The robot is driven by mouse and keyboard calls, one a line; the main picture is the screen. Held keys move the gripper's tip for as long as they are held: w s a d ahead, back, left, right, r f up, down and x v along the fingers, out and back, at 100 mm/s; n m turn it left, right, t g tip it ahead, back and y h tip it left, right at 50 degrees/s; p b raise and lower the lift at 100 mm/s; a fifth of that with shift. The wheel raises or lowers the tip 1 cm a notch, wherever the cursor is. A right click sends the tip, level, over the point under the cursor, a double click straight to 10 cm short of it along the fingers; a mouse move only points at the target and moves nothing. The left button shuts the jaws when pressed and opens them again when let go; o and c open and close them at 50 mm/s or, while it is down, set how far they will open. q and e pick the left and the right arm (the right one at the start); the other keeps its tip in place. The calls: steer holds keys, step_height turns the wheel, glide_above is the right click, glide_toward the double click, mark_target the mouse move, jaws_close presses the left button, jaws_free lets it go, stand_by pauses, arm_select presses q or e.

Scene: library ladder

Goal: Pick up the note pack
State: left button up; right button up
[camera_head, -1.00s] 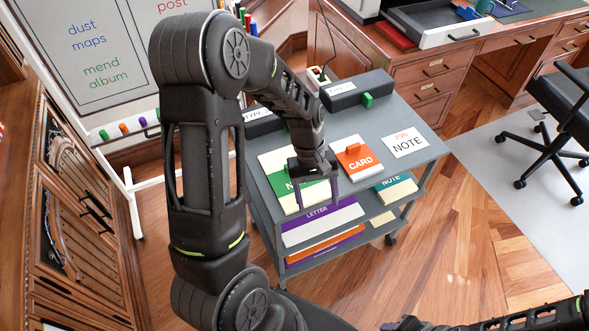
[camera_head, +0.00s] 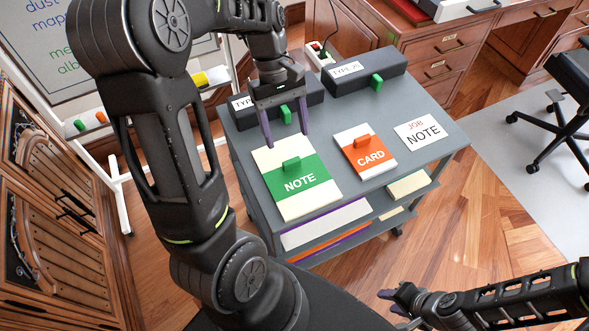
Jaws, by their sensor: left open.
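The note pack (camera_head: 300,194), cream with a green band reading NOTE and a green grip tab (camera_head: 291,164), lies on the grey cart's top. My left gripper (camera_head: 287,139) is open and empty, its two purple fingers pointing down above the pack's far edge, behind the tab and apart from it. My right gripper (camera_head: 391,303) is low at the bottom right, away from the cart; its opening is unclear.
An orange CARD pack (camera_head: 366,153) and a JOB NOTE card (camera_head: 421,132) lie to the right on the cart (camera_head: 350,197). Two dark boxes with green tabs (camera_head: 364,81) stand along its back. Lower shelves hold more packs. A wooden desk (camera_head: 425,65) stands behind.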

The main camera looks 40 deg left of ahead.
mark_target(291, 160)
arm_select(q)
steer(key=shift+x, duration=1.3)
steer(key=shift+x, duration=2.65)
steer(key=shift+a, duration=0.2)
jaws_close()
